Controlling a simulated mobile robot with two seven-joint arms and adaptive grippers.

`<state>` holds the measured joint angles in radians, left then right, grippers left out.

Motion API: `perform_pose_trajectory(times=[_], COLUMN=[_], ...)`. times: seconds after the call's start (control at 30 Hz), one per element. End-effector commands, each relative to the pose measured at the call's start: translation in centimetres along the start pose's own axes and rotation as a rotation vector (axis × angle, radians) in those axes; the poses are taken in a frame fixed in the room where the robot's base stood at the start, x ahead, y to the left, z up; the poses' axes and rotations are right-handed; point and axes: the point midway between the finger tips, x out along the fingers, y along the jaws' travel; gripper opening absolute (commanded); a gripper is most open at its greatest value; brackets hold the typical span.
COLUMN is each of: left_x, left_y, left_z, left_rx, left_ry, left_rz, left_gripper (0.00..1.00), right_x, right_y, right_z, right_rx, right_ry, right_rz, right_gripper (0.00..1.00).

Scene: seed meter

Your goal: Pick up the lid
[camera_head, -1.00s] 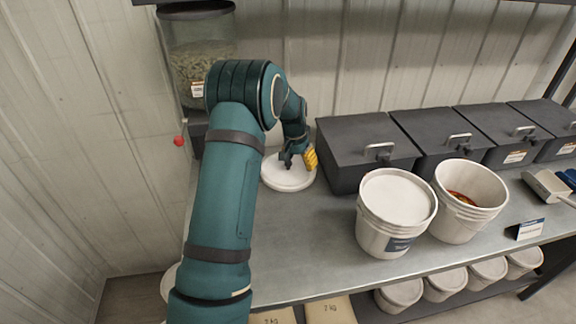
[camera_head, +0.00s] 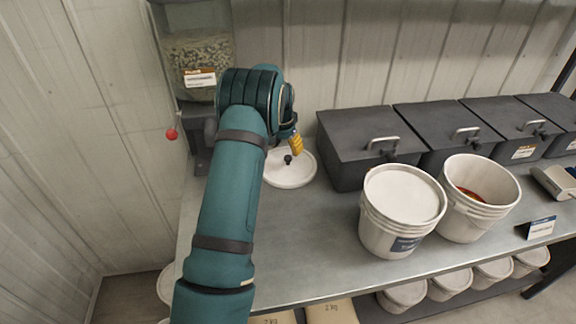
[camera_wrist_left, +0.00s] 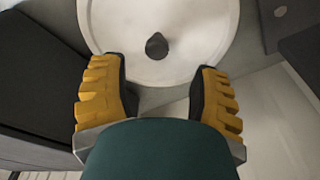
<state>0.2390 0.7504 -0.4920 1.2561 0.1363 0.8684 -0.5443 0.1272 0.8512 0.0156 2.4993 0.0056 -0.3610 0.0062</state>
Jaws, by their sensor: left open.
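The lid (camera_head: 291,174) is a round white disc with a small dark knob at its centre. It lies on the metal counter against the back wall, left of the dark bins. In the left wrist view the lid (camera_wrist_left: 190,62) fills the top middle, its knob ahead of and between my fingers. My left gripper (camera_wrist_left: 161,88) is open and empty, its yellow-padded fingers spread apart. In the head view the left gripper (camera_head: 296,145) is partly hidden by my arm, and one yellow finger shows near the lid's back right edge. My right gripper is not in view.
A seed hopper (camera_head: 198,66) with a red knob stands at the back left. Several dark bins (camera_head: 370,150) line the wall to the right. A closed white bucket (camera_head: 395,235) and an open one (camera_head: 462,222) stand in front. The counter (camera_head: 300,245) is clear before the lid.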

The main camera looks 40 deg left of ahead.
Motion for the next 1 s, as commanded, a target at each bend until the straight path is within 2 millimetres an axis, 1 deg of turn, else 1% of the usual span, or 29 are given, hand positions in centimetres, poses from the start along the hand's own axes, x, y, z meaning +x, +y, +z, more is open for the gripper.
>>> perform_pose_trajectory(times=[0.17,0.3,0.4,0.63,0.67,0.7,0.77,0.8,0.83,1.0], left_x=[1.9,4.0,5.0,5.0,5.0,5.0,5.0,5.0,5.0,5.0], left_y=[0.3,0.5,0.5,0.4,0.4,0.4,0.4,0.4,0.4,0.5], left_z=[0.3,0.5,0.4,0.4,0.4,0.4,0.4,0.4,0.4,0.4], left_rx=[0.0,0.0,0.0,0.0,0.0,0.0,0.0,0.0,0.0,0.0], left_ry=[-0.002,-0.003,-0.002,0.0,0.0,0.0,0.0,0.0,0.0,0.0], left_rz=[0.0,0.0,0.0,0.0,0.0,0.0,0.0,0.0,0.0,0.0], left_gripper=[0.62,0.62,0.62,0.62,0.57,0.43,0.22,0.08,0.0,0.0], right_x=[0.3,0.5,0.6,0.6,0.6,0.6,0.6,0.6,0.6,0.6], right_y=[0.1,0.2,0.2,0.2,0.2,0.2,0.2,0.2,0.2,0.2], right_z=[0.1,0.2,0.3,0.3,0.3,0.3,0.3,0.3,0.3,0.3], right_rx=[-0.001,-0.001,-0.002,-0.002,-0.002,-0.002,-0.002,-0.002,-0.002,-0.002], right_ry=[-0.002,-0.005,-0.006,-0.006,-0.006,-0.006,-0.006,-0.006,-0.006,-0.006], right_rz=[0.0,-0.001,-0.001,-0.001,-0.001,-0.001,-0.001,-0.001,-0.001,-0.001], right_gripper=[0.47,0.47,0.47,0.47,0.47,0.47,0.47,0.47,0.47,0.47])
